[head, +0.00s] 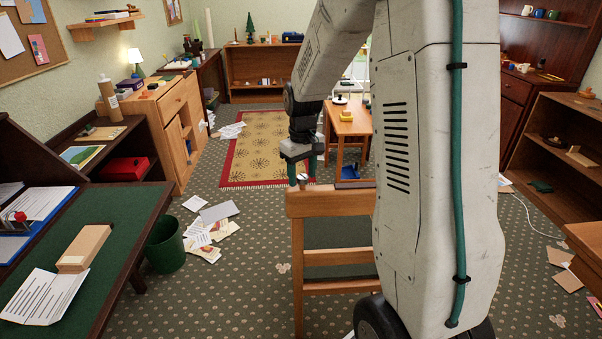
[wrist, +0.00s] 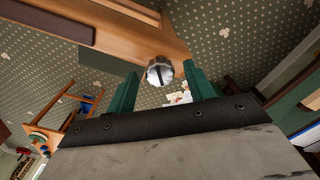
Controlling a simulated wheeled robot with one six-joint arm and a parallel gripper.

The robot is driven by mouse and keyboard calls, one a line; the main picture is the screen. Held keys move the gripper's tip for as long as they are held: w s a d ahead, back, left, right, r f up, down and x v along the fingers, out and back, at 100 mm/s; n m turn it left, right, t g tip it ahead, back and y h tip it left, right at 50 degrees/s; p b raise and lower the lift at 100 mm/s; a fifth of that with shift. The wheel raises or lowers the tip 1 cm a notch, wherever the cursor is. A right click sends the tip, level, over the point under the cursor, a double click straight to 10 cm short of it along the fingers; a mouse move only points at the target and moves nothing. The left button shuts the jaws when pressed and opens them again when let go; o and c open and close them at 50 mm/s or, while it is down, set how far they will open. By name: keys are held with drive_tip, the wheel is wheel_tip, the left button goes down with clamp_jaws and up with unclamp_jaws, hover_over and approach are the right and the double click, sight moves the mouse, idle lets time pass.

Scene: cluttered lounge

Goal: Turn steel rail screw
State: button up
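The steel rail screw (wrist: 159,72) has a round silver head with a dark slot. It sits at the end of a wooden rail (wrist: 130,35). In the head view the screw (head: 302,181) is a small grey shape on top of the rail's left end (head: 330,201). My gripper (head: 302,169) points down over it. In the wrist view its green fingers (wrist: 160,80) are spread, one on each side of the screw, with a visible gap on both sides. Whether the fingertips reach down level with the screw head is hard to tell.
A wooden table (head: 349,125) stands behind the rail, and a green bin (head: 165,246) stands on the floor to the left. Papers (head: 212,228) litter the carpet near the bin. A green-topped desk (head: 98,255) fills the left foreground. My arm hides the rail's right part.

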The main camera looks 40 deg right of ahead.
drive_tip(key=c, duration=0.9)
drive_tip(key=shift+a, duration=0.2)
drive_tip(key=shift+d, duration=0.15)
drive_tip(key=shift+m, duration=0.4)
drive_tip(key=m, duration=0.2)
drive_tip(key=shift+m, duration=2)
